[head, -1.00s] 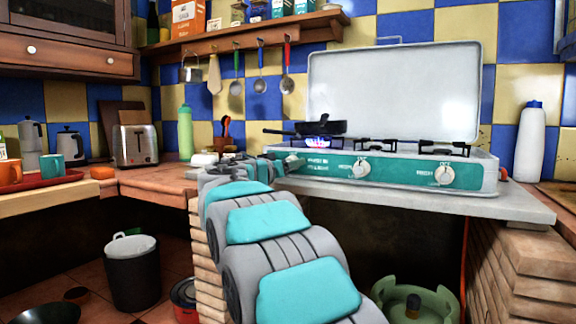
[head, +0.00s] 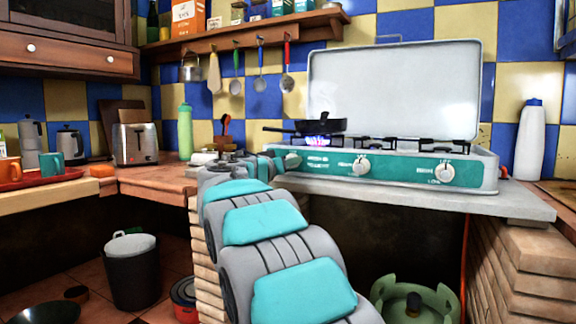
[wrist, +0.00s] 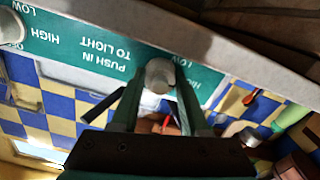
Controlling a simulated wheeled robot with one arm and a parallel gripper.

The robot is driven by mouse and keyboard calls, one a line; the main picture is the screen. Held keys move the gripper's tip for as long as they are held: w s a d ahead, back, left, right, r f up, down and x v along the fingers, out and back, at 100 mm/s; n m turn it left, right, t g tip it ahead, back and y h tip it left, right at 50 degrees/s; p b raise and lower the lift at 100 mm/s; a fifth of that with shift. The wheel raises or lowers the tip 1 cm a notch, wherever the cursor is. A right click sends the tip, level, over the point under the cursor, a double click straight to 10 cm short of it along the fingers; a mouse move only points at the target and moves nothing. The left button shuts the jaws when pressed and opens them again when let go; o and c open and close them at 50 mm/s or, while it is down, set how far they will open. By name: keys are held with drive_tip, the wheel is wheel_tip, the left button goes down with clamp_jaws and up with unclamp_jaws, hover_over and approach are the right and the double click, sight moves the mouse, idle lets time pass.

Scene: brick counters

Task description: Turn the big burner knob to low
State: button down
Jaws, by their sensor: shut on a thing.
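The camping stove (head: 480,172) has a white body, a raised lid and a teal front panel. Its panel carries a left knob (wrist: 159,73), a middle knob (head: 361,166) and a right knob (head: 444,173), all pale. My gripper (wrist: 158,88) is shut on the left knob, one finger on each side of it. The held knob's exact setting cannot be read.
A counter (head: 400,198) bears the stove, with a green gas cylinder (head: 415,299) below it. A white bottle (head: 531,145) stands right of the stove. A green bottle (head: 185,133) and a toaster (head: 135,145) stand to the left. Utensils hang above.

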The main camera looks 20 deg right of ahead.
drive_tip(key=shift+f+b, duration=0.1)
drive_tip(key=shift+b, duration=0.25)
drive_tip(key=shift+d+n+b, duration=0.1)
drive_tip(key=shift+n+b, duration=0.6)
drive_tip(key=shift+n, duration=0.2)
drive_tip(key=n, duration=0.3)
drive_tip(key=shift+r+p, duration=0.25)
drive_tip(key=shift+p, duration=0.15)
drive_tip(key=n+p, duration=0.3)
drive_tip(key=n, duration=0.2)
drive_tip(key=shift+r, duration=0.1)
drive_tip(key=shift+f+n+p, duration=0.25)
drive_tip(key=shift+n+p, duration=1.2)
drive_tip(key=shift+n, duration=0.35)
drive_tip(key=shift+c, duration=2)
unclamp_jaws()
drive_tip(key=shift+f, duration=0.1)
